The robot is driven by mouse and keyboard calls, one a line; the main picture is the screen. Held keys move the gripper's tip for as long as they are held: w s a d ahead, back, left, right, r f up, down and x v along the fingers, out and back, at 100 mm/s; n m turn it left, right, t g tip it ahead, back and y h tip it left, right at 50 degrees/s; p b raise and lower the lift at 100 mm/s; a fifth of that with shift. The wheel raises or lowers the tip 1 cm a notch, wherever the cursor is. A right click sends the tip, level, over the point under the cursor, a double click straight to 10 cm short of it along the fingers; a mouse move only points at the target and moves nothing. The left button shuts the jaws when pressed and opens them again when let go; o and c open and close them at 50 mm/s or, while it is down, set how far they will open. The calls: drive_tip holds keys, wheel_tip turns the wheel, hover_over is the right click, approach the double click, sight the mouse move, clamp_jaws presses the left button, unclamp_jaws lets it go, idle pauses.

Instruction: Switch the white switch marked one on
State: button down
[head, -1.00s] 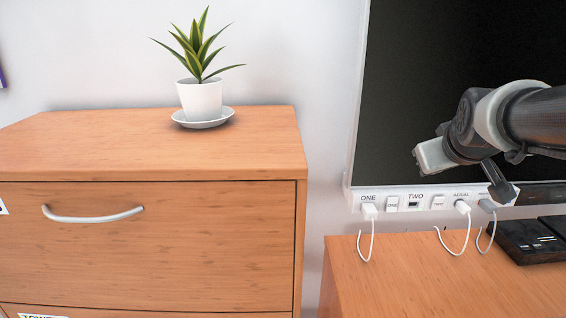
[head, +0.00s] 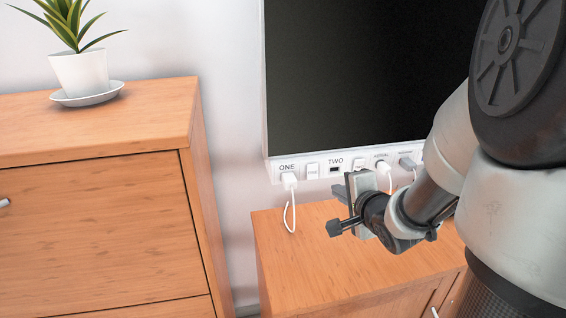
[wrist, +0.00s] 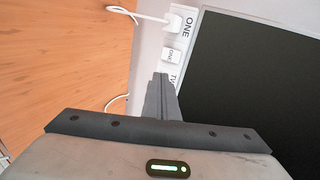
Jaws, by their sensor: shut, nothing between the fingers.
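The white switch marked one (head: 312,170) is a small square rocker on the white panel (head: 300,178) under the dark screen. It sits just right of the "ONE" socket, where a white plug (head: 289,180) is fitted. In the wrist view the switch (wrist: 171,55) reads "ONE" and lies just past my fingertips. My gripper (wrist: 160,77) is shut and empty, its fingertips near the switch and the "TWO" label. A gap or contact cannot be told. In the head view my gripper (head: 345,188) is below and right of the switch. Whether the switch is on cannot be told.
A second white switch (head: 360,164) and an aerial plug (head: 383,167) are further right on the panel. The wooden cabinet (head: 320,260) lies below it, with a loose white cable hanging near. A drawer unit (head: 90,230) with a potted plant (head: 80,70) stands left.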

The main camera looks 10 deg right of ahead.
drive_tip(key=shift+s+a+f+m, duration=0.1)
drive_tip(key=shift+a+f+m, duration=0.15)
drive_tip(key=shift+a, duration=0.25)
drive_tip(key=shift+r, duration=0.1)
drive_tip(key=b, duration=0.2)
approach(313, 177)
drive_tip(key=f+x, duration=0.1)
drive_tip(key=x, duration=0.4)
drive_tip(key=shift+w+r, duration=0.15)
drive_tip(key=shift+w, duration=0.35)
drive_tip(key=shift+w+p, duration=0.15)
drive_tip(key=shift+p, duration=0.2)
